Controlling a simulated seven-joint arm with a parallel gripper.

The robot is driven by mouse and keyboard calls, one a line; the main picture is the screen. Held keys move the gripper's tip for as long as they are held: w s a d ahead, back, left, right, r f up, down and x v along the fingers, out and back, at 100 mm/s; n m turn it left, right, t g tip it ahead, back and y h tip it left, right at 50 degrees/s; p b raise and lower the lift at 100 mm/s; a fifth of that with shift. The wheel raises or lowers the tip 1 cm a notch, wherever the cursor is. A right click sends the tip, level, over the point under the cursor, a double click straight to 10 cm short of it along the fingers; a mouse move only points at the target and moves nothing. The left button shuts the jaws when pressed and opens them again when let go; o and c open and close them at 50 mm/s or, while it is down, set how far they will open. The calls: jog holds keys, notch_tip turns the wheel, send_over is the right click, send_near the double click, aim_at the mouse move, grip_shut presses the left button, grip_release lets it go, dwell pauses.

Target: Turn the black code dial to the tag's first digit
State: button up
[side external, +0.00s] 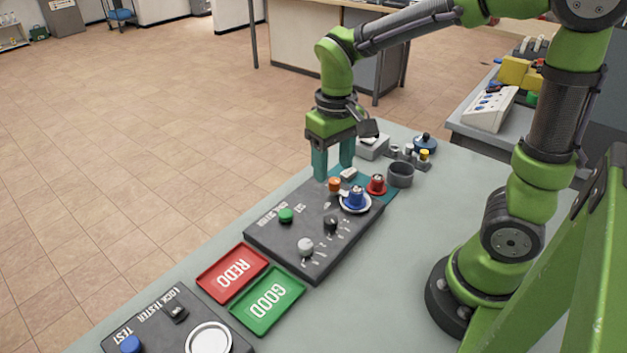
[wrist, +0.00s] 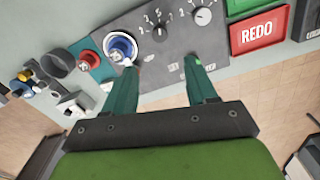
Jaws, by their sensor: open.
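The black code dial (side external: 331,223) sits on the dark panel (side external: 270,240), and in the wrist view the black dial (wrist: 160,33) has white digits around it, a 3 and a 5 among them. A pale grey dial (side external: 305,247) is beside it. My gripper (side external: 334,172) is open and empty, pointing down above the far end of the panel, apart from the black dial. In the wrist view its two fingers (wrist: 161,63) are spread below the black dial. I cannot make out a readable tag; the dial's pointer is too small to read.
A blue-topped piece (side external: 355,197) on a white disc, a red piece (side external: 377,184) and an orange piece (side external: 335,185) stand close by the gripper. A green button (side external: 286,215) is on the panel. Red REDO (side external: 232,273) and green GOOD (side external: 267,301) trays lie nearer.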

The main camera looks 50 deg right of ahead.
jog(key=shift+r, duration=1.65)
jog(key=shift+w, duration=0.1)
jog(key=s+a+r+m+t+y, duration=0.1)
jog(key=s+r+t+y, duration=0.1)
jog(key=s+r+t, duration=0.2)
jog(key=s+t, duration=0.3)
jog(key=shift+s+a, duration=0.15)
jog(key=shift+s, duration=0.15)
jog(key=shift+r, duration=0.1)
